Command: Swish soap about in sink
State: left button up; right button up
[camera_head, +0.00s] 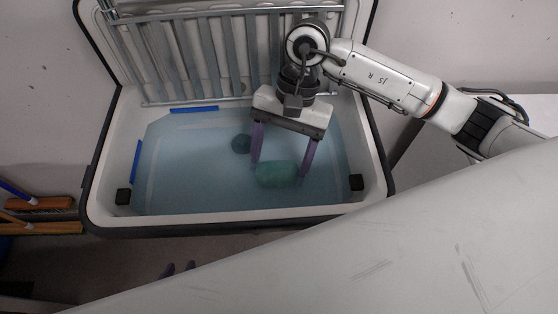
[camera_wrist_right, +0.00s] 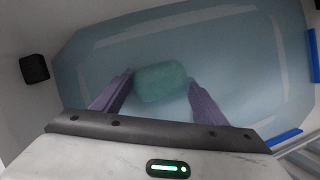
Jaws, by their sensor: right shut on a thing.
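The sink (camera_head: 155,200) is a white basin with a dark rim, holding bluish water. The soap is a green, rounded block (camera_head: 275,175) in the water, and it also shows in the right wrist view (camera_wrist_right: 160,82). My right gripper (camera_head: 277,176) reaches down into the basin with its two purple fingers on either side of the soap, shut on it. In the right wrist view the fingers (camera_wrist_right: 160,85) flank the soap's ends.
A slatted metal rack (camera_head: 205,55) stands at the sink's back. Brushes (camera_head: 40,203) are at far left.

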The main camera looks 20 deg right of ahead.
aim_at(295, 167)
jog(key=shift+d, duration=0.25)
jog(key=d, duration=0.1)
jog(key=s+d+b, duration=0.1)
jog(key=shift+d+f, duration=0.1)
jog(key=shift+d, duration=0.3)
jog(key=shift+s+d+b, duration=0.25)
jog(key=shift+d+b, duration=0.05)
jog(key=shift+d, duration=0.45)
jog(key=w+a+b, duration=0.1)
jog(key=a, duration=0.2)
jog(key=w+a+b, duration=0.1)
jog(key=a, duration=0.2)
jog(key=w+a+b, duration=0.1)
jog(key=a+b, duration=0.1)
jog(key=a, duration=0.1)
jog(key=shift+a, duration=0.35)
jog(key=shift+s, duration=0.1)
